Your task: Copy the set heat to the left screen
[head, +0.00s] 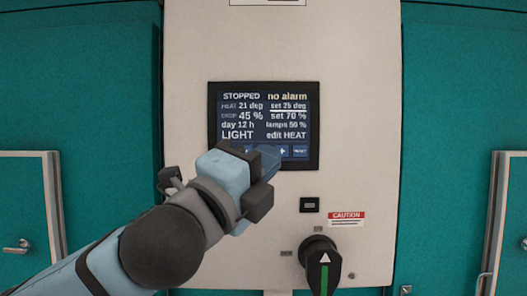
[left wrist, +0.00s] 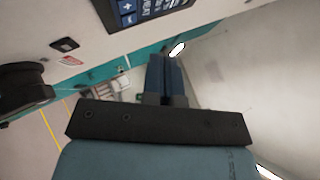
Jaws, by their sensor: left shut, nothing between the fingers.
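One screen (head: 264,115) shows in the head view, in a black frame on a pale panel. It reads STOPPED, no alarm, HEAT 21 deg, set 25 deg underlined, 45 %, set 70 %, day 12 h, lamps 50 %, LIGHT and edit HEAT. A plus button (head: 283,151) and another button to its right show along its bottom edge. My left gripper (head: 268,160) covers the bottom left part of the screen; its fingers are shut and empty. In the left wrist view a corner of the screen (left wrist: 150,8) shows at the top, beside the shut fingers. My right gripper is not in view.
Below the screen are a small black socket (head: 309,205), a red and white CAUTION label (head: 346,216) and a black rotary knob (head: 319,262) with a green stripe. Teal walls with pale-framed doors (head: 22,205) stand on both sides.

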